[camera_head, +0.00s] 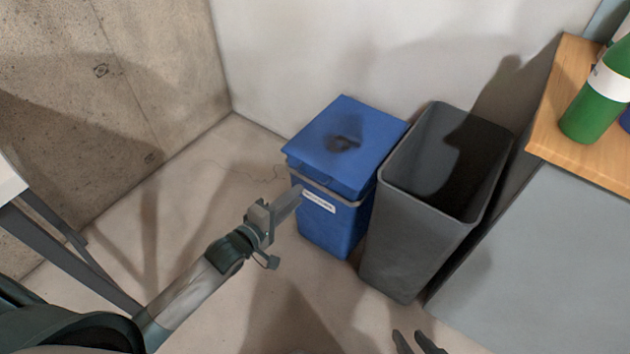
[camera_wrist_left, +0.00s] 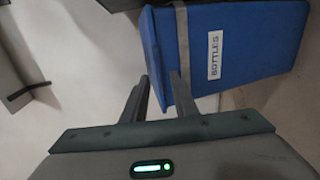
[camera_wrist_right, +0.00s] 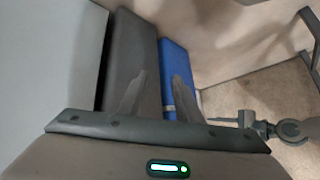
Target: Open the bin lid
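The blue bin (camera_head: 330,222) stands on the floor against the back wall, with its blue lid (camera_head: 372,128) shut on top. The lid has a dark round patch near its middle. A white label on the bin's front reads "BOTTLES" in the left wrist view (camera_wrist_left: 215,55). My left gripper (camera_head: 296,194) is beside the bin's front left, near the lid's front edge. Its two fingers are apart and empty in the left wrist view (camera_wrist_left: 160,76); contact with the bin cannot be told. My right gripper (camera_head: 413,334) is open and empty, low in front of the grey bin.
An open grey bin (camera_head: 400,245) stands close on the blue bin's right. Right of it is a grey cabinet (camera_head: 540,270) with a wooden top (camera_head: 562,100) bearing a green bottle (camera_head: 592,118). A table (camera_head: 60,250) stands at far left. Floor left of the blue bin is clear.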

